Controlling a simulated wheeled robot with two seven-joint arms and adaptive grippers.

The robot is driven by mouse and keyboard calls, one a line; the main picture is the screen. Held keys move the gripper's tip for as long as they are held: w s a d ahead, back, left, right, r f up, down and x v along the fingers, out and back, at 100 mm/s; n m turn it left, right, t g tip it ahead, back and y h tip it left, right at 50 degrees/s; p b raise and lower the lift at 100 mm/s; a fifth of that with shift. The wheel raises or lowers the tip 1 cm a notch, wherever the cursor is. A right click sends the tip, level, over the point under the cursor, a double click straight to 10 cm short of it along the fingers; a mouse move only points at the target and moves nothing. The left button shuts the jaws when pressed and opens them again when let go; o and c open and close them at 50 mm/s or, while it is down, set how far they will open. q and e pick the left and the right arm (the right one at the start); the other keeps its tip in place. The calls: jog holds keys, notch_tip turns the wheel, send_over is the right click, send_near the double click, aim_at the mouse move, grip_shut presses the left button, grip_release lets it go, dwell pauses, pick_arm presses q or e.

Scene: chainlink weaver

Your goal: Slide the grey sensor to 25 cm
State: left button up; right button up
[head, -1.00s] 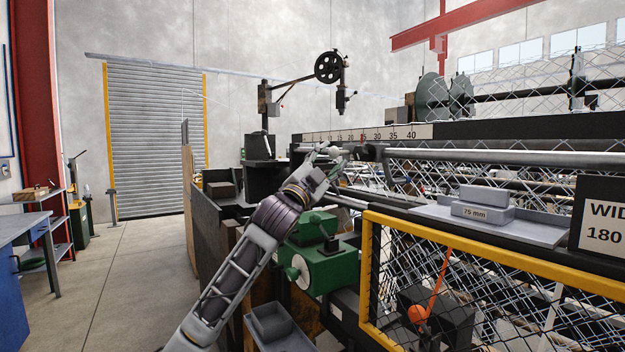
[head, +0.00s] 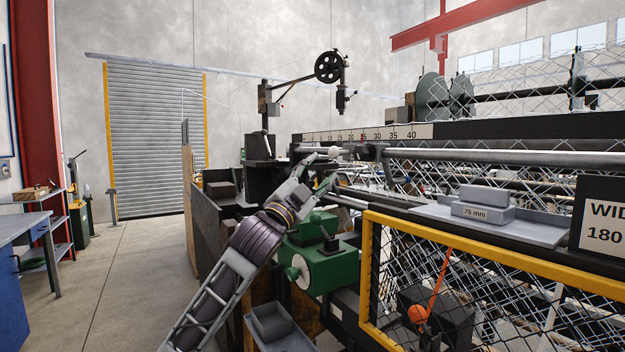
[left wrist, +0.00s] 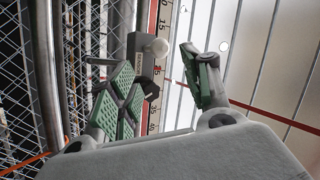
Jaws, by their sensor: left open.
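The grey sensor (left wrist: 135,50) with a round white knob (left wrist: 155,47) sits beside the numbered scale (left wrist: 163,25) in the left wrist view. In the head view the knob (head: 335,151) shows at the rail just below the scale (head: 365,134). A red mark stands at 25 on the scale. The knob looks close to it, but I cannot read the exact position. My left gripper (head: 322,172) is open and empty, just below and left of the knob. In the left wrist view its green-padded fingers (left wrist: 165,85) are spread, with the knob beyond the gap between them. My right gripper is not in view.
A green machine block (head: 325,262) is under my left wrist. A yellow-framed mesh guard (head: 368,285) stands at front right. A grey tray (head: 490,225) holds a block labelled 75 mm. Long steel rails run right from the sensor. Open floor lies left.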

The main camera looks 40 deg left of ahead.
pick_arm(q)
jog(key=shift+v, duration=0.9)
